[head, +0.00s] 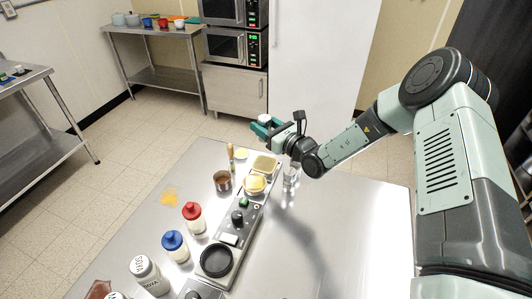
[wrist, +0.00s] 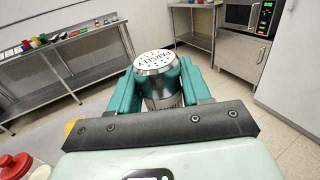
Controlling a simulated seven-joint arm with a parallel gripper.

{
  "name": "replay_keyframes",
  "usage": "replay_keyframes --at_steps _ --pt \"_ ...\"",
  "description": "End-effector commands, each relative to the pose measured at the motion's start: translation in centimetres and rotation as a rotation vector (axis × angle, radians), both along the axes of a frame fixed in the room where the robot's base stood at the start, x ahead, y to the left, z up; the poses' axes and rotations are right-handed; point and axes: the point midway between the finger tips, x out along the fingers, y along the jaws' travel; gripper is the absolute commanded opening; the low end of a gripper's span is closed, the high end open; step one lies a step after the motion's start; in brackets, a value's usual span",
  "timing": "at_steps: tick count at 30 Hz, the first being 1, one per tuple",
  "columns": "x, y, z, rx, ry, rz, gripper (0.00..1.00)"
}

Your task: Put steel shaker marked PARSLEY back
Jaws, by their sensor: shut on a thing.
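The steel shaker (wrist: 157,78) is between the two teal fingers of my gripper (wrist: 155,88) in the wrist view. Its perforated top faces the camera, with dark lettering that looks like PARSLEY. In the head view the shaker's pale top (head: 265,118) shows just above my gripper (head: 268,128). My gripper is shut on it and holds it up beyond the far end of the steel table (head: 350,225), over the floor side in the picture. The shaker's lower part is hidden by the fingers in the head view.
The table's right side is clear.

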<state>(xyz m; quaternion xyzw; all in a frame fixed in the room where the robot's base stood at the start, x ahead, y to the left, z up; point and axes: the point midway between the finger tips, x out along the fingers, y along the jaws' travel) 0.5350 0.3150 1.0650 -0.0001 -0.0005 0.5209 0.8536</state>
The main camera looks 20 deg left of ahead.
Motion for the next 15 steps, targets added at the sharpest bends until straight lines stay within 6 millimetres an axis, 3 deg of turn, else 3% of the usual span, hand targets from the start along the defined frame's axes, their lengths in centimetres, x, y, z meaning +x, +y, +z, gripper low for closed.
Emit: replay_keyframes --at_steps 5,12,15 --pt "-2.7 -1.9 -1.5 -0.009 -0.001 0.013 0.15" --pt "-9.8 -7.1 -3.6 -0.009 -0.002 0.022 0.15" --pt "-11.9 -8.8 -3.8 -0.004 0.000 0.012 0.15"
